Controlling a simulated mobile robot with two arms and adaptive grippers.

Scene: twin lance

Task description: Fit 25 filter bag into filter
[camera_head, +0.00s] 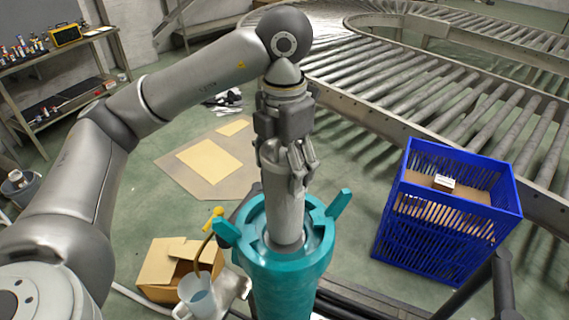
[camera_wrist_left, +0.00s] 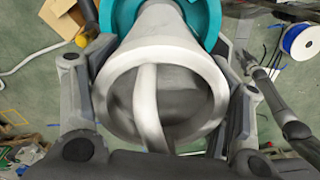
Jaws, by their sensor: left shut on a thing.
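The filter is a teal upright housing (camera_head: 290,285) with a round open top and lugs at its rim. The filter bag (camera_head: 286,215) is a grey-white tube standing upright, its lower end inside the filter's opening and its upper part above the rim. My left gripper (camera_head: 290,178) is shut on the bag's upper end, above the filter. In the left wrist view the bag's round mouth (camera_wrist_left: 160,62) with a pale strap across it lies between the fingers, and the teal rim (camera_wrist_left: 205,20) shows behind it. How deep the bag sits is hidden.
A blue crate (camera_head: 440,250) with cardboard inside stands at the right, near the roller conveyor (camera_head: 430,90). An open cardboard box (camera_head: 165,270) and a pale cup-like container (camera_head: 197,297) are left of the filter. Flat cardboard (camera_head: 205,165) lies on the floor behind. A shelf (camera_head: 60,90) stands far left.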

